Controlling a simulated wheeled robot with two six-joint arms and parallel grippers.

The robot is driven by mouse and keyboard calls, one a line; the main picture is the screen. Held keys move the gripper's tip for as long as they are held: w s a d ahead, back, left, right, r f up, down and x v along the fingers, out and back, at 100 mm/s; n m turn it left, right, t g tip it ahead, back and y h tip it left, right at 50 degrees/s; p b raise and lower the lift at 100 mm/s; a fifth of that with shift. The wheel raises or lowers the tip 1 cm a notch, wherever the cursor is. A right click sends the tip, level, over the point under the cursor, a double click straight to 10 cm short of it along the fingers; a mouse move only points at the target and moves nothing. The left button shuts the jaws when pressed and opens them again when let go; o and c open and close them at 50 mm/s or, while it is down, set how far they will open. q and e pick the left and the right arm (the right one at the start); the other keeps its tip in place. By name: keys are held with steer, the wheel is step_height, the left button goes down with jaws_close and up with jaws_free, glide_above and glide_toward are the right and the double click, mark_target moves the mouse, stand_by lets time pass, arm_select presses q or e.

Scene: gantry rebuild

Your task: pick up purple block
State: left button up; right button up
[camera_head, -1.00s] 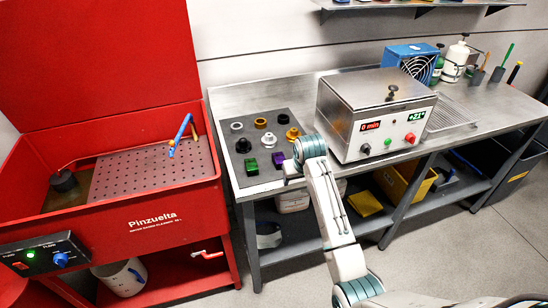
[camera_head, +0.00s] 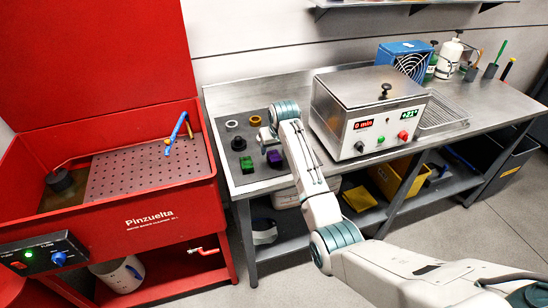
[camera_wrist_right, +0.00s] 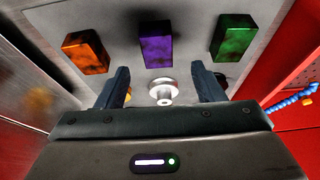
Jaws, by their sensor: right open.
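The purple block (camera_head: 275,157) lies on the dark mat (camera_head: 238,183) at the bench's left end, beside the green block (camera_head: 247,164). In the right wrist view the purple block (camera_wrist_right: 157,45) is between an orange block (camera_wrist_right: 86,52) and the green block (camera_wrist_right: 232,38). My right gripper (camera_head: 267,138) is above the mat, near the purple block. I cannot see the orange block in the head view. My left gripper is out of view.
Rings and round parts, including a white ring (camera_head: 232,124), stand on the mat close to the gripper. A steel heated bath (camera_head: 375,130) stands just right of it. A red parts washer (camera_head: 165,220) is on the left.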

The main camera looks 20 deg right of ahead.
mark_target(274, 156)
steer(key=shift+w+d+f+p, duration=0.1)
steer(key=shift+f+p, duration=0.4)
steer(key=shift+f, duration=0.1)
steer(key=p+x, duration=0.1)
steer(key=x, duration=0.2)
steer(key=shift+f, duration=0.2)
steer(key=shift+w+f, duration=0.1)
steer(key=shift+f, duration=0.4)
steer(key=shift+r, duration=0.1)
steer(key=c, duration=1.2)
steer(key=shift+o, duration=0.2)
steer(key=shift+p, duration=0.3)
